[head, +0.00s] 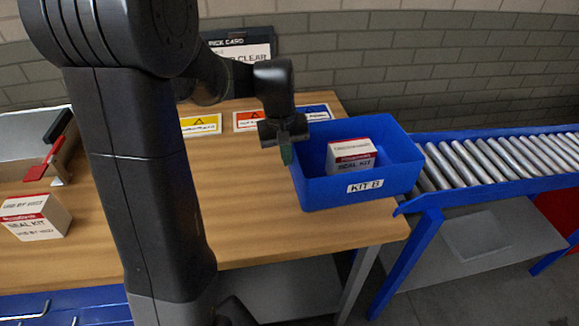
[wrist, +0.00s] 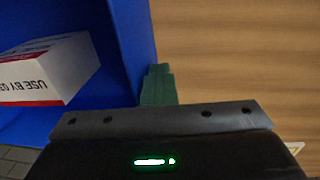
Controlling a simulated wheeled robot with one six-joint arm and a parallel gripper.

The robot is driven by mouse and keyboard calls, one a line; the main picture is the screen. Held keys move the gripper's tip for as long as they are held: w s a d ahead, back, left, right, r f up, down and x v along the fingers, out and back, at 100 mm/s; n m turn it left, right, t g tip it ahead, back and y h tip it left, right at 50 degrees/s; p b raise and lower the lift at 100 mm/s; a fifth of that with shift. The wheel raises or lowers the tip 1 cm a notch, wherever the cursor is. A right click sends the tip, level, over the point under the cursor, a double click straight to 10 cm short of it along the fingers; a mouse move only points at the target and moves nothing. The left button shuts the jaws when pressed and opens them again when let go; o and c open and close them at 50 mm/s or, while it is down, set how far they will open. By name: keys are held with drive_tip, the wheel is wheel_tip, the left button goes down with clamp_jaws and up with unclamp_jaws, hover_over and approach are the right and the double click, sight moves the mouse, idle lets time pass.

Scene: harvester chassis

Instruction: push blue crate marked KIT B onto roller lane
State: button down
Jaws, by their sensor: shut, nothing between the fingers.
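The blue crate (head: 330,196) marked KIT B sits at the right end of the wooden table, its right side close to the roller lane (head: 480,160). A white and red seal kit box (head: 351,156) lies inside it. My gripper (head: 287,154) is shut and empty, fingers pointing down at the crate's left wall. In the wrist view the green fingertips (wrist: 158,84) are right beside the blue crate wall (wrist: 125,60); whether they touch it I cannot tell. The box in the crate also shows there (wrist: 45,75).
Warning cards (head: 201,124) lie along the back of the table (head: 240,220). The table middle is clear. The lane has blue side rails (head: 490,197).

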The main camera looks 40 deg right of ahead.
sight(332, 147)
drive_tip(key=shift+s+d+f+p, duration=0.1)
drive_tip(key=shift+s+d+p, duration=0.35)
drive_tip(key=shift+s+d, duration=0.95)
drive_tip(key=shift+s+d+f+p, duration=0.1)
drive_tip(key=shift+s+d+p, duration=0.45)
drive_tip(key=shift+d, duration=1.5)
drive_tip(key=shift+s+d+f+p, duration=0.1)
drive_tip(key=shift+s+d+p, duration=0.2)
drive_tip(key=shift+s+d, duration=1.15)
drive_tip(key=shift+w+d, duration=0.25)
drive_tip(key=shift+w+a, duration=0.1)
drive_tip(key=shift+a, duration=0.05)
drive_tip(key=shift+w+a, duration=0.55)
drive_tip(key=shift+a, duration=0.4)
drive_tip(key=shift+w+a, duration=0.55)
drive_tip(key=shift+a, duration=0.35)
drive_tip(key=shift+r, duration=0.1)
wheel_tip(332, 147, up, 14)
drive_tip(key=p, duration=1)
